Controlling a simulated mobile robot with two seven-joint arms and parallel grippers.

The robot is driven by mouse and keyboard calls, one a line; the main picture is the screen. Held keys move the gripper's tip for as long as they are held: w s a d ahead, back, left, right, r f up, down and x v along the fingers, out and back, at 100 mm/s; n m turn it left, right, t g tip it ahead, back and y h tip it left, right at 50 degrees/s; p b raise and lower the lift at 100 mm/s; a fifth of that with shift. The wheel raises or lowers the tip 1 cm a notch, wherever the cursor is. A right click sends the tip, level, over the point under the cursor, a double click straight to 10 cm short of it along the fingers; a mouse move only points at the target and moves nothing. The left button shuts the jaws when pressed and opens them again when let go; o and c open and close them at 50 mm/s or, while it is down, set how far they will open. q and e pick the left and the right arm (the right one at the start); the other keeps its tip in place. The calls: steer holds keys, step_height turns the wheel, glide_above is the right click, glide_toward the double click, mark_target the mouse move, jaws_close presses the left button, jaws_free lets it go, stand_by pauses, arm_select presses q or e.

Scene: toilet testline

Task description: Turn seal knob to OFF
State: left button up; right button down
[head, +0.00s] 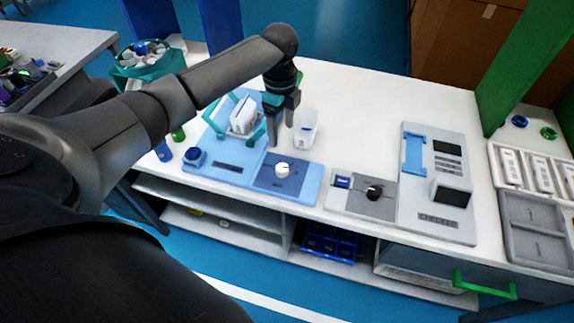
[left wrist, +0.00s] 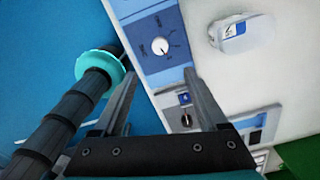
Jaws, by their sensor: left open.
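A white round knob (head: 282,169) sits on a blue panel (head: 302,187) at the table's front. It also shows in the left wrist view (left wrist: 159,46), with markings around it too small to read. A black knob (head: 374,191) is on a grey panel (head: 345,204) to the right. I cannot read which knob is labelled seal. My left gripper (head: 281,134) is open and empty, pointing down above and behind the white knob. In the left wrist view its fingers (left wrist: 158,76) are spread, with the white knob just beyond the tips. My right gripper is not in view.
A teal-armed holder with a white item (head: 243,115) stands left of the gripper. A clear cup (head: 305,128) is close on its right. A blue button (head: 194,157) is left, a grey device (head: 437,180) right. Mid-table behind the grey panel is clear.

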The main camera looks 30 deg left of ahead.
mark_target(282, 167)
arm_select(q)
step_height(282, 167, down, 15)
steer(key=b, duration=0.3)
steer(key=shift+c, duration=0.3)
jaws_close()
stand_by(0.5)
